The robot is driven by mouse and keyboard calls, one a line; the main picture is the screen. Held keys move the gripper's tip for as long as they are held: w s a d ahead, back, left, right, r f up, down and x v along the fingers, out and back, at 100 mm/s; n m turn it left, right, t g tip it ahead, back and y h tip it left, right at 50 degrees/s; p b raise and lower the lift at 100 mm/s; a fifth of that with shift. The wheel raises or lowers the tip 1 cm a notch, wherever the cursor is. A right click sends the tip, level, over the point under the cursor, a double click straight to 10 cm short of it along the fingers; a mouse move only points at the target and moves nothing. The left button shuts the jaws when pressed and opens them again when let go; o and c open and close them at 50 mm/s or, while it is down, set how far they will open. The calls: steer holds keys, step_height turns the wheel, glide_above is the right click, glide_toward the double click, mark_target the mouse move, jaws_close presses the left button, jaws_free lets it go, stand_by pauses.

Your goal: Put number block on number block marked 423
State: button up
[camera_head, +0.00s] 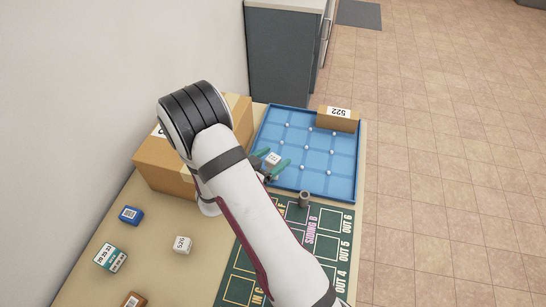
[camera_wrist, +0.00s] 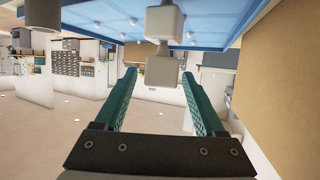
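My gripper (camera_head: 271,165) is over the blue tray (camera_head: 330,193), its two green fingers spread. A white number block (camera_head: 273,158) shows between the fingertips; its digits are too small to read surely. The wrist view appears inverted. There, a pale upper block (camera_wrist: 162,66) sits in line with a lower block (camera_wrist: 164,22), which is against the tray, so the two look stacked. My gripper (camera_wrist: 157,80) is open in this view, with a gap between each finger and the upper block. I cannot read 423 anywhere.
Small white knobs dot the tray. A brown box labelled 522 (camera_head: 338,119) stands at its back right. Larger cardboard boxes (camera_head: 165,165) are left of my arm. A grey cylinder (camera_head: 304,199) stands by the tray's front edge. Another white block (camera_head: 182,244) and a blue block (camera_head: 130,215) lie left.

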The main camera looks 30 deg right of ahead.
steer(key=shift+a+r, duration=0.1)
steer(key=shift+r, duration=0.15)
steer(key=v, duration=1.1)
steer(key=shift+s+a, duration=0.2)
steer(key=shift+a, duration=0.15)
steer(key=shift+r, duration=0.15)
